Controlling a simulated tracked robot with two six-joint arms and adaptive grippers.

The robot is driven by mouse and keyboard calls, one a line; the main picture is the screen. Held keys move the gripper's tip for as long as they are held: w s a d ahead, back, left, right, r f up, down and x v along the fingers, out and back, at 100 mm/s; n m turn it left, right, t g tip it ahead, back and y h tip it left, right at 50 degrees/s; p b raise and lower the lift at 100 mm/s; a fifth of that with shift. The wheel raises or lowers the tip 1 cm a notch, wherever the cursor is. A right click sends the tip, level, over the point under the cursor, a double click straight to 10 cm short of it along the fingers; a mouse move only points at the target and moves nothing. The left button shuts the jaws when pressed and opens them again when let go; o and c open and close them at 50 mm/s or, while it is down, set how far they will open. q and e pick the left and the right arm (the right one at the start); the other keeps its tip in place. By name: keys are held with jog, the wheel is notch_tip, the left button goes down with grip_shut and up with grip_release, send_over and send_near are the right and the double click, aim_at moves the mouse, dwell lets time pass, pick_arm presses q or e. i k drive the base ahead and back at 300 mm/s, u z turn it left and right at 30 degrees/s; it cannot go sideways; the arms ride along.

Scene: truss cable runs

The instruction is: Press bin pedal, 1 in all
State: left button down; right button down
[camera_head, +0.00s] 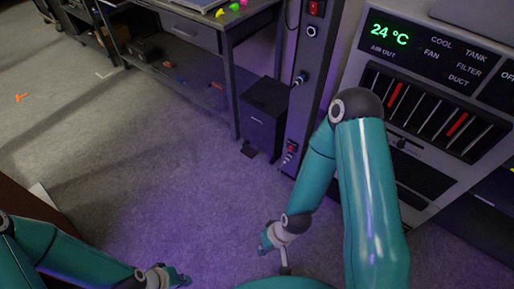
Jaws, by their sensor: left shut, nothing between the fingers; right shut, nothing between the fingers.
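The bin (265,115) is a dark upright box on the floor between the workbench and a tall dark post. Its pedal (249,151) is a small black plate low at its front, near the floor. My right gripper (285,268) is shut and empty, pointing down at the lower middle, nearer to me than the bin and well apart from the pedal. My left gripper (182,280) is at the bottom edge, shut and empty, far from the bin; its fingers are hard to make out.
A workbench (185,30) with a lower shelf stands left of the bin. The tall post (308,90) with switches and sockets is close on the bin's right. A grey panel cabinet (440,60) fills the right. Open carpet lies in front of the bin. An orange piece (21,97) lies far left.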

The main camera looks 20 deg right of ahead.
aim_at(247, 150)
jog(key=z, duration=0.25)
jog(key=i, duration=1.35)
jog(key=u, duration=0.5)
